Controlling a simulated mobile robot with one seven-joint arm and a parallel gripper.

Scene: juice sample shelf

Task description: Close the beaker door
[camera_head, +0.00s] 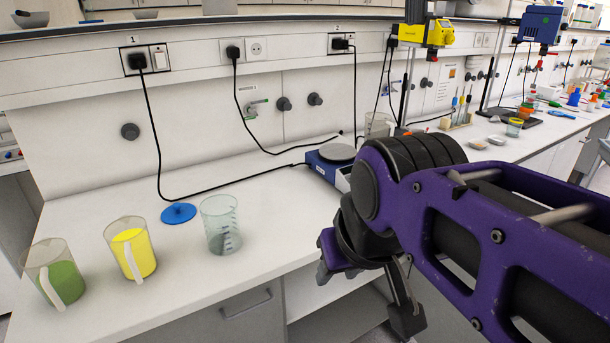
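A grey cabinet front with a bar handle (246,305) sits under the bench, below the beakers. Right of it is an open compartment with white shelves (325,300). I cannot tell for sure which panel is the beaker door; any door of the open compartment is hidden behind my arm or out of frame. My purple and black gripper (368,297) is in front of the bench edge and the open compartment. Its fingers are spread apart, with nothing seen between them.
On the white bench (190,280) stand a green-filled beaker (66,282), a yellow-filled beaker (137,258) and a clear beaker (220,225). A blue disc (178,213) lies behind them. A blue hotplate (329,168) is near my arm. My arm fills the right side.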

